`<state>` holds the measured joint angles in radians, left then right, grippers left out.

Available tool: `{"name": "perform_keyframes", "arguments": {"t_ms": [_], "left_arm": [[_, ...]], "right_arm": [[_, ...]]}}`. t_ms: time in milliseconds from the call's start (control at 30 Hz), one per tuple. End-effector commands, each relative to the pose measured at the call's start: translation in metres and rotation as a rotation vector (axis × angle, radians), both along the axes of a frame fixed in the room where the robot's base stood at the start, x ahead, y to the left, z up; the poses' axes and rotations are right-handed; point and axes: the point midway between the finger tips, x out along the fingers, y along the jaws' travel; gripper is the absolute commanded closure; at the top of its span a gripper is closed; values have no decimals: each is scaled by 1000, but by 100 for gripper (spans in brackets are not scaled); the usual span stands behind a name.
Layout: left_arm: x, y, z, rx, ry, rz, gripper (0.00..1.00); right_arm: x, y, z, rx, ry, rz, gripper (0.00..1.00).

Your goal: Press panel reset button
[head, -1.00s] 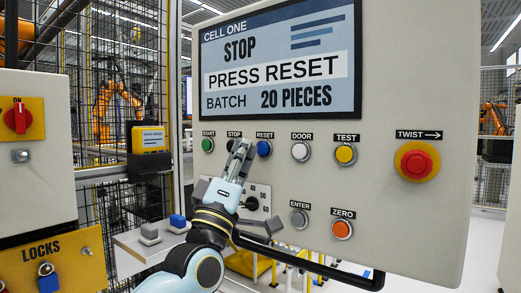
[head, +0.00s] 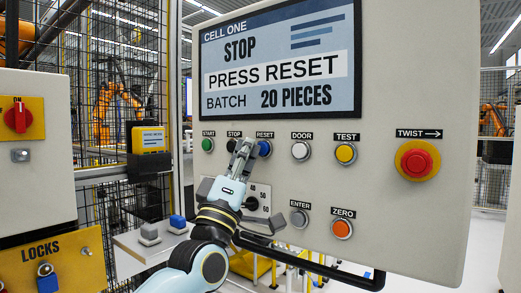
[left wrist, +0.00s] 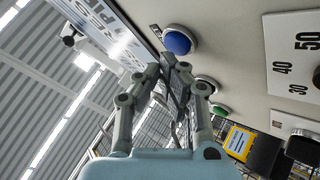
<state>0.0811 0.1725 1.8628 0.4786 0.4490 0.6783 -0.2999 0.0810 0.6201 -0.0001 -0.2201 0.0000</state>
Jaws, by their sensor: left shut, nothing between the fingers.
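The panel (head: 400,90) carries a blue button under the RESET label (head: 264,149). This reset button also shows in the left wrist view (left wrist: 179,40), above and right of the fingertips. My left gripper (head: 245,146) is shut and empty, its fingertips just left of the reset button in the head view. I cannot tell whether the fingertips touch the panel. They hide most of the button under the STOP label (head: 234,133). The screen (head: 280,62) reads STOP, PRESS RESET and BATCH 20 PIECES. My right gripper is not in view.
A green START button (head: 207,144) is to the left. White (head: 300,151) and yellow (head: 346,154) buttons are to the right, with a red emergency button (head: 417,161) beyond. A black handle bar (head: 310,265) runs below the panel. A shelf (head: 140,240) stands at lower left.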

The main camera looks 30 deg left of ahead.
Motion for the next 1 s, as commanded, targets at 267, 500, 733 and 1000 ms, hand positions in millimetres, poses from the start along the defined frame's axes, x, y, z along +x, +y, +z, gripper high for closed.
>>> {"name": "perform_keyframes", "arguments": {"t_ms": [267,500,733,1000], "left_arm": [[3,0,0,0,0,0,100],[6,-1,0,0,0,0,100],[9,-1,0,0,0,0,100],[8,-1,0,0,0,0,100]], "right_arm": [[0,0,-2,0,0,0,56],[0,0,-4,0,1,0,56],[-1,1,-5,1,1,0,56],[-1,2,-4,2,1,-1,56]]}}
